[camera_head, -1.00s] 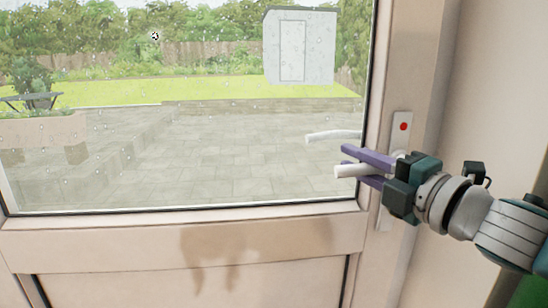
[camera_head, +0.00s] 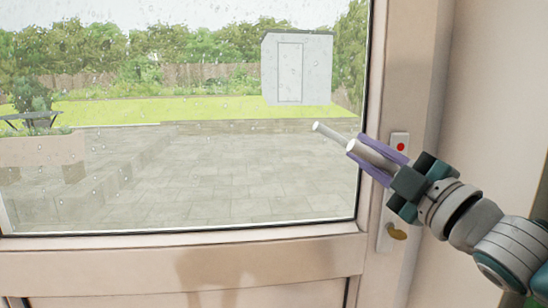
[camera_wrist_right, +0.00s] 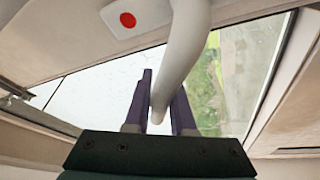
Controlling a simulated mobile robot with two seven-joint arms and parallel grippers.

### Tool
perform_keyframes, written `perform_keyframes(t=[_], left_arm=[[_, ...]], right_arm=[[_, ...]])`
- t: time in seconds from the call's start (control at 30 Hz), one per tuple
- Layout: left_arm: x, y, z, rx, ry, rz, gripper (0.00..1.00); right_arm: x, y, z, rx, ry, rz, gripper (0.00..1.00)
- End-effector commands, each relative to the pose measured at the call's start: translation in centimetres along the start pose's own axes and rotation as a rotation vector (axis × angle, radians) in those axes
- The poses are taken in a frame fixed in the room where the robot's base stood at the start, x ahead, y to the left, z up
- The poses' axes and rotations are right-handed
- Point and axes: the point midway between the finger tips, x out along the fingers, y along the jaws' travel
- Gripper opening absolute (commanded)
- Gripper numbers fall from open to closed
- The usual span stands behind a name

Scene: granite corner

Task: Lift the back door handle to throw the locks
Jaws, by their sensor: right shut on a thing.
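The back door handle is a white lever (camera_head: 370,155) on a white backplate (camera_head: 401,140) with a red dot, on the door's right stile. The lever slants up to the left from its pivot, which my gripper hides. My right gripper (camera_head: 364,149), with purple fingers, is shut on the lever, and its tip sticks out past them. In the right wrist view the lever (camera_wrist_right: 186,45) curves down from the plate and runs between the fingers (camera_wrist_right: 162,100). A second white lever (camera_head: 330,132) shows through the glass, slanting the same way. My left gripper is not in view.
The door (camera_head: 180,263) looks closed, with a wet glass pane. A brass-coloured oval fitting (camera_head: 397,231) sits low on the backplate. A plain wall (camera_head: 495,110) stands close on the right. A patio, lawn and shed (camera_head: 297,68) lie outside.

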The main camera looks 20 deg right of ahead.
Motion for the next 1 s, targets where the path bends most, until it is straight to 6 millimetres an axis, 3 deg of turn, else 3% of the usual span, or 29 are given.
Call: perform_keyframes(t=[0.67,0.7,0.93,1.0], left_arm=[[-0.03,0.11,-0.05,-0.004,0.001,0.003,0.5],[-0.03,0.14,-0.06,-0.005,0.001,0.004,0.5],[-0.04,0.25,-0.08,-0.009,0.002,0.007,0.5],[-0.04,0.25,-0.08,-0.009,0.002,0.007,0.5]], right_arm=[[0.03,0.73,0.12,0.071,-0.005,0.031,0.0],[0.03,0.72,0.12,0.071,-0.005,0.031,0.25],[0.03,0.72,0.11,0.069,-0.005,0.031,0.51],[0.03,0.72,0.11,0.069,-0.005,0.031,0.53]])
